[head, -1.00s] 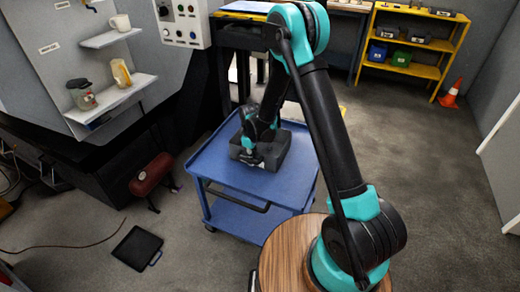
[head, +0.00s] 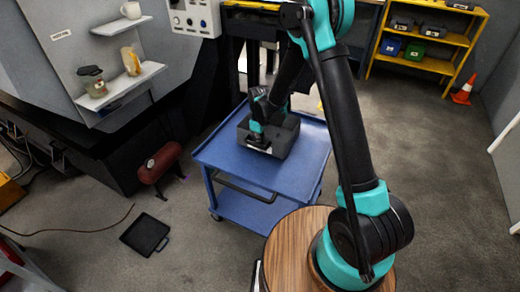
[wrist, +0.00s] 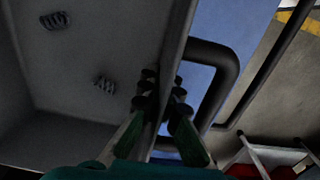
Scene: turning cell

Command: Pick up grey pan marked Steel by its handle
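The grey pan (head: 290,136) sits on the top of the blue cart (head: 218,166) in the head view. A pale label shows on its near side, too small to read. In the wrist view I look into the pan (wrist: 75,75), which holds a few coil-like pieces. Its dark loop handle (wrist: 233,65) sticks out to the right. My gripper (wrist: 163,92) straddles the pan's wall beside the handle, one finger inside and one outside. The fingers look closed onto the wall, not around the handle bar. My gripper also shows at the pan in the head view (head: 258,132).
The cart's dark push bar (head: 246,191) runs along its front. A machine with shelves (head: 138,80) stands at left. A red cylinder (head: 160,162) and a black tray (head: 146,234) are on the floor. A yellow rack (head: 428,64) and orange cone (head: 463,92) stand at back right.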

